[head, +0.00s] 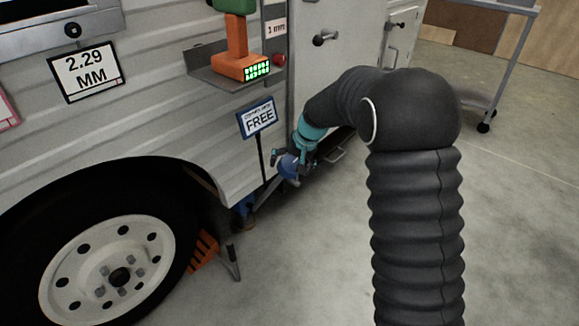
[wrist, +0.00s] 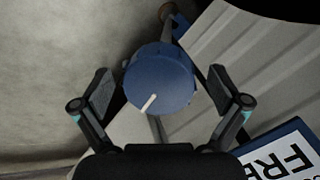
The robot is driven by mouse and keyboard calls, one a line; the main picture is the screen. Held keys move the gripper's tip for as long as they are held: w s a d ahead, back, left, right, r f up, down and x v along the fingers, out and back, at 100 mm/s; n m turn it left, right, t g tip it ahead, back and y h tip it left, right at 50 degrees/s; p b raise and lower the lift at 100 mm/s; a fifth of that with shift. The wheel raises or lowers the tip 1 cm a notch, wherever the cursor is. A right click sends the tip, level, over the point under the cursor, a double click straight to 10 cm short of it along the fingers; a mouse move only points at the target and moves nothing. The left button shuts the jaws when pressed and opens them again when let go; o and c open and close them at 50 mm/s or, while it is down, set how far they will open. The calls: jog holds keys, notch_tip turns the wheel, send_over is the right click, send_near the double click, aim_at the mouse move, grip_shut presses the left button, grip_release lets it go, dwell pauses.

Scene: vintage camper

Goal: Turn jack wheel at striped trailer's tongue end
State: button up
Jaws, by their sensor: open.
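The jack wheel shows in the wrist view as a round blue knob (wrist: 165,90) with a short pale line on its face. It also shows in the head view as a small blue piece (head: 288,168) low beside the trailer's side (head: 190,110), partly covered by my gripper. My gripper (wrist: 161,85) is open, with one dark finger on each side of the knob and visible gaps between them in the wrist view. In the head view my gripper (head: 293,158) reaches down to the knob. Whether anything touches is not clear.
A blue-edged sign reading FREE (head: 258,118) stands close to my gripper. A shelf (head: 215,75) with an orange and green tool (head: 237,50) is above it. The trailer wheel (head: 110,270) and an orange chock (head: 204,250) are at lower left.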

jog(key=v, duration=1.2)
jog(key=s+d+f+h, duration=0.1)
jog(key=s+d+f, duration=0.1)
jog(key=s+f, duration=0.2)
jog(key=s+d+r+t+h+p, duration=0.1)
jog(key=s+d+r, duration=0.2)
jog(key=s, duration=0.7)
jog(key=s+d+r+t+h+p, duration=0.1)
jog(key=s+d+r, duration=0.3)
jog(key=s, duration=0.6)
jog(key=s+d+r+t+p, duration=0.1)
jog(key=s+d+r, duration=0.3)
jog(key=s, duration=0.7)
jog(key=shift+d+r+h, duration=0.25)
jog(key=shift+d+h, duration=0.15)
jog(key=shift+d, duration=0.75)
